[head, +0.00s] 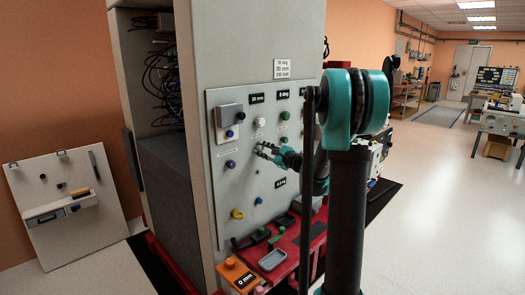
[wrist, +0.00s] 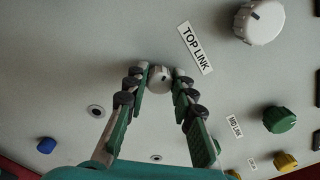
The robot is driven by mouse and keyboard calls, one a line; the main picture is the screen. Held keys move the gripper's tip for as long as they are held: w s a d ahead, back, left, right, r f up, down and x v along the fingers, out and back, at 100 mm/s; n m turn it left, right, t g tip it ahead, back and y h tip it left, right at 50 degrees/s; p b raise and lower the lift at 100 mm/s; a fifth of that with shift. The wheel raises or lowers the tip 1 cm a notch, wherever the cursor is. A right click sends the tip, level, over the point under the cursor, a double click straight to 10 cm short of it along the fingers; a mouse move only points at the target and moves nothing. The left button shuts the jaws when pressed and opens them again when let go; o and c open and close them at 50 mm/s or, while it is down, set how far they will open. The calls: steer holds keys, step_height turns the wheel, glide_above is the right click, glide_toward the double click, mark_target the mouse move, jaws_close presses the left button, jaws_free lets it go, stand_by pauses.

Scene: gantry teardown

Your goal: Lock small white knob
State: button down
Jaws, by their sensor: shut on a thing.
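The small white knob (wrist: 159,79) is on the grey panel (wrist: 75,60), with a dark mark on its face in the wrist view. My gripper (wrist: 158,76) has its two green fingers on either side of the knob, the tips closed against it. In the head view my gripper (head: 262,151) reaches the panel (head: 215,185) from the right. The knob is too small there to make out clearly between the fingers. The lock state of the knob cannot be read.
In the wrist view a "TOP LINK" label (wrist: 195,48) and a larger white knob (wrist: 260,22) are at upper right. A green knob (wrist: 279,119) and a blue knob (wrist: 46,145) are lower. In the head view a red shelf (head: 290,262) with trays lies below the panel.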

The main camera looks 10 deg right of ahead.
steer(key=n, duration=0.6)
steer(key=shift+f, duration=0.1)
steer(key=n, duration=0.6)
steer(key=shift+f, duration=0.1)
stand_by(0.4)
steer(key=c, duration=1.3)
jaws_free()
steer(key=shift+o, duration=0.2)
steer(key=shift+s, duration=0.1)
steer(key=v, duration=1.2)
